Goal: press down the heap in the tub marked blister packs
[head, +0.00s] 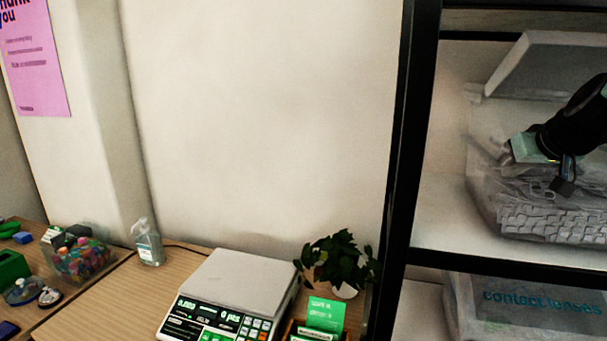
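A clear tub (484,196) with its pale lid (550,62) tilted up stands on the upper shelf at the right of the head view. A heap of silvery blister packs (545,218) shows in it; no marking on this tub can be read. My arm comes in from the right edge, and my gripper (562,180) points down over the heap inside the tub. The dark fingertip is low, close to the packs; whether it touches them I cannot tell. The finger gap is not clear, and I see nothing held.
Black shelf uprights (402,170) and a shelf edge (500,264) frame the tub. A tub marked contact lenses (540,305) sits below. On the wooden table (95,305) at left are a scale (225,300), a plant (338,260), a sanitiser bottle (149,245) and a clear box (82,262).

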